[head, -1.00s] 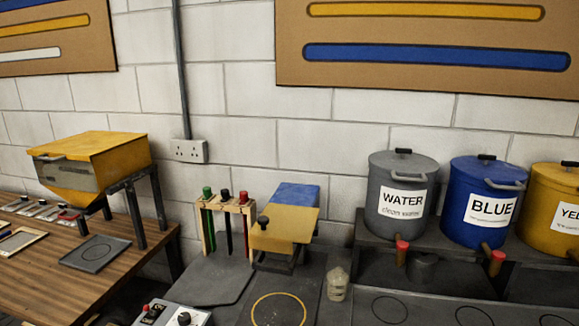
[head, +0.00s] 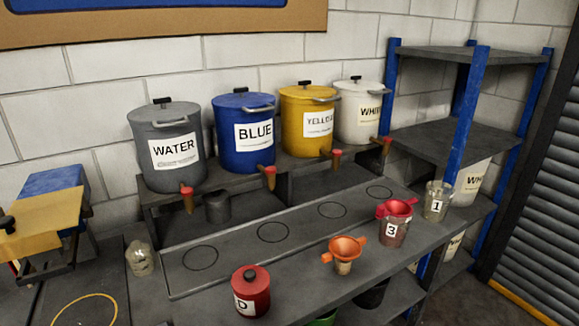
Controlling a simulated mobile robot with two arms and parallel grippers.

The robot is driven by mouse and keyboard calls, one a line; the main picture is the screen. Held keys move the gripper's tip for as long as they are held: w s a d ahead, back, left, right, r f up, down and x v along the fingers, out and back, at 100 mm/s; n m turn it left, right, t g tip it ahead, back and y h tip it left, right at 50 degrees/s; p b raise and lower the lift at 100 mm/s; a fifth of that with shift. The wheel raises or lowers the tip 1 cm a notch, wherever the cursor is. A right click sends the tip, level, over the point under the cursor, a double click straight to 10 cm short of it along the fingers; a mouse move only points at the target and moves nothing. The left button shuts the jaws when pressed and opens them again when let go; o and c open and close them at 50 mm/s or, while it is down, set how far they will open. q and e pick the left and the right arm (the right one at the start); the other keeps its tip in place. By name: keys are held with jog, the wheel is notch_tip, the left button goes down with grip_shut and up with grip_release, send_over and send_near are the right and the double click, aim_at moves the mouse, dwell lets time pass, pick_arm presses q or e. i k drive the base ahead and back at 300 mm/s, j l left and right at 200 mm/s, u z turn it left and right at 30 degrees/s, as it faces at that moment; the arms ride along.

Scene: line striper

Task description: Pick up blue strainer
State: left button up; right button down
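I cannot make out a blue strainer in the head view. A red strainer-like piece with handles (head: 396,208) sits on top of a cup marked 3 (head: 393,233). An orange strainer-like funnel (head: 346,249) sits on a small pale cup (head: 343,268) to its left. Neither of my grippers is in view.
Grey WATER (head: 168,122), BLUE (head: 241,108), yellow (head: 311,143) and white (head: 361,133) buckets stand on a raised shelf. A red lidded pot (head: 251,305) and a cup marked 1 (head: 436,207) stand on the bench. A blue-posted rack (head: 469,90) is at right.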

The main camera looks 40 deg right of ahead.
aim_at(396, 207)
jog(key=z, duration=2.1)
jog(key=u, duration=0.75)
jog(key=i+l+u, duration=0.1)
jog(key=l+u, duration=0.25)
jog(key=i+l+u, duration=0.1)
jog(key=l+u, duration=0.6)
jog(key=l, duration=0.15)
